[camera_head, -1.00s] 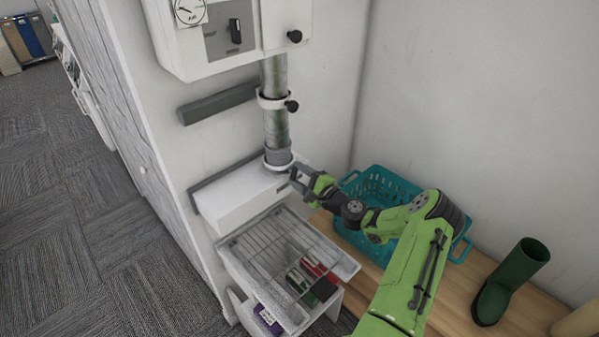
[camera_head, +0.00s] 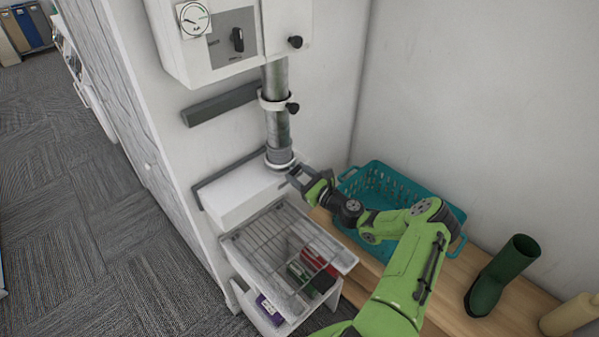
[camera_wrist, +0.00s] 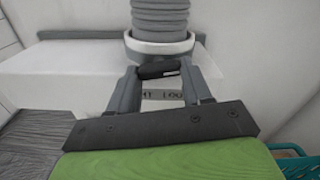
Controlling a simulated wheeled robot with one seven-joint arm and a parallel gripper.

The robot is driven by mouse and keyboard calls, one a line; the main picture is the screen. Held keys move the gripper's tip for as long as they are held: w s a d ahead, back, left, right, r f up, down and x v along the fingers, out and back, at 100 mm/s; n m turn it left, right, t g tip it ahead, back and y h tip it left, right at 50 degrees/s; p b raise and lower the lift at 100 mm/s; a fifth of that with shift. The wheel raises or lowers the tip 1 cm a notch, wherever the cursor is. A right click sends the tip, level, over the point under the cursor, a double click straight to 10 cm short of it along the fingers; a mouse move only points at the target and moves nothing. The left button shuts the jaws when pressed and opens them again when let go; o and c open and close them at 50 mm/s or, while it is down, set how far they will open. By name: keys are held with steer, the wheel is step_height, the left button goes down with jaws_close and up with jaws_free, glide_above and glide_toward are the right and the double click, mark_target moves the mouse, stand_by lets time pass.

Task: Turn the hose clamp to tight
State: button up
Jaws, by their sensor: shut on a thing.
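The hose clamp (camera_wrist: 176,47) is a pale ring around the foot of a grey ribbed hose (camera_wrist: 160,15) in the wrist view. Its dark handle (camera_wrist: 158,71) sticks out toward me, between the two fingers of my gripper (camera_wrist: 159,80), which is shut on it. A label (camera_wrist: 162,95) below the handle is partly hidden; only a few letters show. In the head view the clamp (camera_head: 280,164) sits on top of a white box, with my gripper (camera_head: 298,172) at its right side.
A teal basket (camera_head: 400,180) stands close beside my arm on a wooden bench (camera_head: 455,300).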

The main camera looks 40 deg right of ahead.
steer(key=shift+f+m+p, duration=0.1)
steer(key=shift+m+p, duration=0.25)
steer(key=shift+m, duration=0.75)
steer(key=o, duration=1.1)
steer(key=shift+c, duration=0.2)
steer(key=s+d, duration=0.2)
steer(key=s, duration=1.3)
steer(key=shift+s, duration=0.35)
